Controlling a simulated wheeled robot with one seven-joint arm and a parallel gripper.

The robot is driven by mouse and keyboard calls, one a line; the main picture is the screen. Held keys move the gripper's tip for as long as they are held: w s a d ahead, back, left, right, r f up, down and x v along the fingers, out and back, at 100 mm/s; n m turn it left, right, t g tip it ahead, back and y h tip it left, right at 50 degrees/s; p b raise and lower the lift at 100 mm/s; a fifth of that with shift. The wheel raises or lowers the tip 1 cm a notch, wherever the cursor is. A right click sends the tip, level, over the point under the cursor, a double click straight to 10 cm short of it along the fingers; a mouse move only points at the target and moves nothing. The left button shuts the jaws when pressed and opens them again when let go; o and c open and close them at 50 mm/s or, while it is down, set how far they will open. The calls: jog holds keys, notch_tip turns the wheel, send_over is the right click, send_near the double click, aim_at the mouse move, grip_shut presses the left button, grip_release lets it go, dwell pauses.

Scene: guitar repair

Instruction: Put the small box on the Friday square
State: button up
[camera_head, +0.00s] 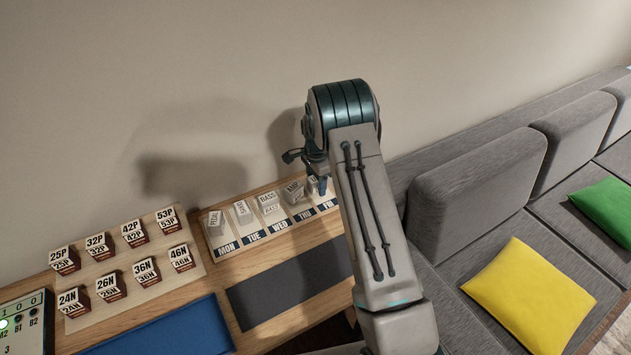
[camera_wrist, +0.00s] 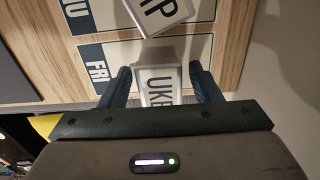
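The small box (camera_wrist: 160,90) is pale and reads "UKE". I cannot tell whether the box touches the square.
An "AMP" box (camera_head: 293,191) stands on the Thursday square, close beside my gripper. Boxes stand on the other day squares to the left, including a "BASS" box (camera_head: 269,203). A dark mat (camera_head: 290,287) lies in front. A grey sofa (camera_head: 480,180) is to the right.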

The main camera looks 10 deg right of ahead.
jog(key=s+r+n+b, duration=0.1)
jog(key=s+r, duration=0.2)
jog(key=r, duration=0.7)
jog(key=s+r+n+b, duration=0.15)
jog(key=s+r, duration=0.25)
jog(key=r, duration=0.6)
jog(key=s+r+n+t, duration=0.2)
jog(key=s+r+n, duration=0.35)
jog(key=s, duration=0.55)
jog(key=s+n+t, duration=0.1)
jog(key=s+n, duration=0.5)
jog(key=s, duration=1.3)
jog(key=shift+s+n+p, duration=0.2)
jog(key=shift+n+p, duration=0.1)
jog(key=shift+p, duration=0.15)
jog(key=shift+a+f, duration=0.1)
jog(key=shift+a, duration=0.05)
